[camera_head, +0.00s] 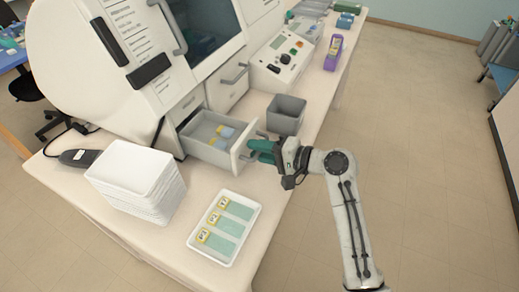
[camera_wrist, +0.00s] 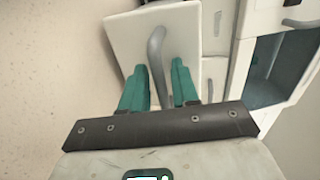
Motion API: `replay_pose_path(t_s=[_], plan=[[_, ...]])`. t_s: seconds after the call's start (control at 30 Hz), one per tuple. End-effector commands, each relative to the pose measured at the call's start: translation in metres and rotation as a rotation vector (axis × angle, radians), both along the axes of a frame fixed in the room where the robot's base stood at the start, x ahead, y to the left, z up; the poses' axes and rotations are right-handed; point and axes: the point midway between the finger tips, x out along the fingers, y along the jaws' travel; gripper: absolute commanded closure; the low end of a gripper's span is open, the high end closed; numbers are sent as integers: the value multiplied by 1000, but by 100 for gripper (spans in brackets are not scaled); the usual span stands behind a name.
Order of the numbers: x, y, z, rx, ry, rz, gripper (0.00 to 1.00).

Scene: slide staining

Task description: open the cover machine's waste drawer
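The cover machine (camera_head: 110,60) is a large white unit on the bench. Its waste drawer (camera_head: 212,138) stands pulled out at the lower front, with a few small blue and yellow pieces inside. My gripper (camera_head: 257,151) is at the drawer's front. In the wrist view, the teal fingers (camera_wrist: 158,82) stand on either side of the grey curved drawer handle (camera_wrist: 156,55), with visible gaps. The white drawer front (camera_wrist: 125,35) is just beyond them.
A white tray with several slides (camera_head: 238,248) lies on the bench in front of the drawer. A stack of white trays (camera_head: 140,178) stands to its left. A grey open bin (camera_head: 286,115) stands close right of the drawer. A second drawer (camera_head: 227,88) is closed.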

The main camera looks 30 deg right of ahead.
Motion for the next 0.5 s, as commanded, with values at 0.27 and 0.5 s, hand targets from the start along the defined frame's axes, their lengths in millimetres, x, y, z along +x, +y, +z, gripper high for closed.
replay_pose_path(t_s=[0.27,0.5], plan=[[-18,-14,3,-1,-1,-4,70],[-55,-41,13,0,-1,-4,70]])
